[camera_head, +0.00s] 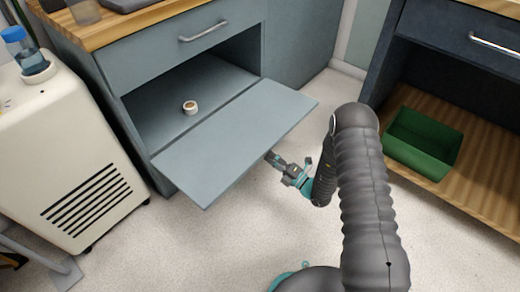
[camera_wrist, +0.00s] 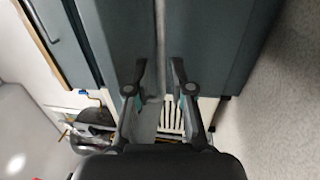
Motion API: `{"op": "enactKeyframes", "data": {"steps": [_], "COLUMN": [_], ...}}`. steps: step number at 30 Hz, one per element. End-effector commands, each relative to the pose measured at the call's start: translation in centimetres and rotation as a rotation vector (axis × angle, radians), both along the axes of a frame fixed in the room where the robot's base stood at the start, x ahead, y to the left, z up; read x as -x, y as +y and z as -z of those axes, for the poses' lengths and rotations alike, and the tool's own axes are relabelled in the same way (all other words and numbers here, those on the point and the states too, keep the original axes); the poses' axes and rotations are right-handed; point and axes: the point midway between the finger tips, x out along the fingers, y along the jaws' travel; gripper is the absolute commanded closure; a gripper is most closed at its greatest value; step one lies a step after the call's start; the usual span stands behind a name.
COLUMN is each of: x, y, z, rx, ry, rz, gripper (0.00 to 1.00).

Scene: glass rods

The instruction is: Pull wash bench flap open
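The wash bench (camera_head: 165,45) has a grey-blue cabinet with a wooden top and a drawer above an open compartment. Its flap (camera_head: 235,140) is folded down and outward, lying about level in front of the compartment. My gripper (camera_head: 270,157) is at the flap's front right edge, with its tips partly hidden by the flap. In the wrist view my gripper (camera_wrist: 159,68) has its two fingers apart, with grey panels beyond them. I see nothing held between the fingers, and I cannot tell whether they touch the flap.
A small white ring-shaped cup (camera_head: 190,107) sits inside the compartment. A white wheeled unit (camera_head: 75,150) with a blue-capped bottle (camera_head: 25,50) stands at the left. A green bin (camera_head: 422,140) sits on a wooden shelf at the right. The floor in front of the flap is clear.

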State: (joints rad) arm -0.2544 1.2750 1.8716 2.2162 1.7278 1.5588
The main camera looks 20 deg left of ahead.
Motion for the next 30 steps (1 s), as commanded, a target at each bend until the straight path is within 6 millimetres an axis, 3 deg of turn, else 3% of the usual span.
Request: {"op": "enactKeyframes", "data": {"steps": [3,9,22,23,25,30], "x": [-0.8,-1.7,-2.1,-2.1,-2.1,-2.1], "y": [2.1,4.3,5.1,5.1,5.1,5.1], "z": [-0.4,-0.7,-0.9,-0.9,-0.9,-0.8], "rx": [0.0,0.0,0.001,0.001,0.0,0.001], "ry": [-0.002,-0.002,0.0,0.0,0.0,0.0], "rz": [-0.003,-0.003,0.0,0.0,0.0,0.0], "gripper": [0.78,0.78,0.78,0.81,0.98,1.0]}}
